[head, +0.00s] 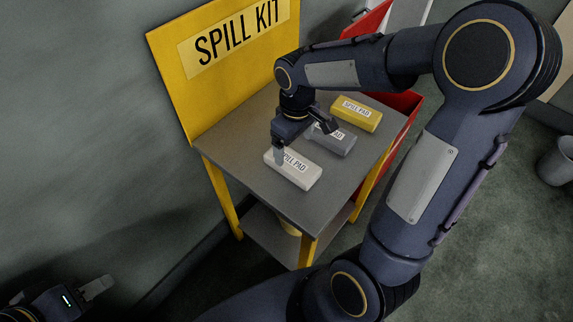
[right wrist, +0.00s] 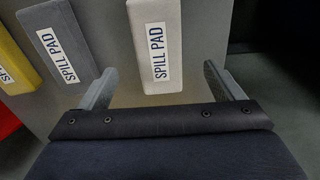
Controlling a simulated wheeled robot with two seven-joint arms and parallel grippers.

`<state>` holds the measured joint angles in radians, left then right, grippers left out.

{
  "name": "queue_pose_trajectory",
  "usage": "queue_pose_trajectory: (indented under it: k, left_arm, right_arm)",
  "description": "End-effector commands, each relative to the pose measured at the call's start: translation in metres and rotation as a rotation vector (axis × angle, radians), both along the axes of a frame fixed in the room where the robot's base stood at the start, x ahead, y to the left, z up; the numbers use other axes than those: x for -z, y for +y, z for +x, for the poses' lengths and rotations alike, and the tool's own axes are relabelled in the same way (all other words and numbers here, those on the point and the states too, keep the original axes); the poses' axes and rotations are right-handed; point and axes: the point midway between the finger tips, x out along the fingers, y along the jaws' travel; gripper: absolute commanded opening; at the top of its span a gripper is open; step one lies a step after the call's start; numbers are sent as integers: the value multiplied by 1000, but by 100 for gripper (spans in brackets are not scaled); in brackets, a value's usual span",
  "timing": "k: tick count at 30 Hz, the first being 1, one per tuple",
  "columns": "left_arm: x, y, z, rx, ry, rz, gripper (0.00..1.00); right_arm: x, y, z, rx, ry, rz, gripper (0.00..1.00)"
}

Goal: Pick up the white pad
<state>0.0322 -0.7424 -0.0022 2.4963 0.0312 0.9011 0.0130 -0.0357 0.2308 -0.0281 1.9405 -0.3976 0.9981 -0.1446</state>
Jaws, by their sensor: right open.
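The white pad (head: 293,172), labelled SPILL PAD, lies flat on the grey top of the spill-kit cart. My right gripper (head: 303,142) is open above the cart top, beside the white pad's far end. In the right wrist view the white pad (right wrist: 155,30) points towards the space between the two open fingers (right wrist: 161,84), and nothing is gripped. The left-hand finger there lies between the white pad and the grey pad (right wrist: 58,42). My left gripper (head: 88,290) is at the lower left of the head view, far from the cart; its opening is unclear.
The grey pad (head: 335,139) and a yellow pad (head: 356,114) lie behind the white one on the cart top (head: 318,205). A yellow SPILL KIT board (head: 170,80) rises along the cart's left side. A red bin (head: 398,120) stands beyond the cart. The cart's front is clear.

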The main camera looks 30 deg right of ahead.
Motion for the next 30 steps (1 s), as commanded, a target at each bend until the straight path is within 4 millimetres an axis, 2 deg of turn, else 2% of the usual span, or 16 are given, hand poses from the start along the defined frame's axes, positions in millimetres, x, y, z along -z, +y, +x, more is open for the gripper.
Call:
queue_pose_trajectory:
  k: [11,19,22,29,30]
  left_arm:
    - [3,0,0,0,0,0,36]
    - [4,0,0,0,0,0,36]
    - [4,0,0,0,0,0,36]
    - [4,0,0,0,0,0,36]
    - [4,0,0,0,0,0,36]
  right_arm:
    - [38,0,5,-19,16,-13,87]
    - [77,0,6,-17,16,-13,87]
    - [83,0,6,-18,14,-12,87]
    - [84,0,6,-17,12,-13,87]
    - [84,0,6,-17,12,-13,82]
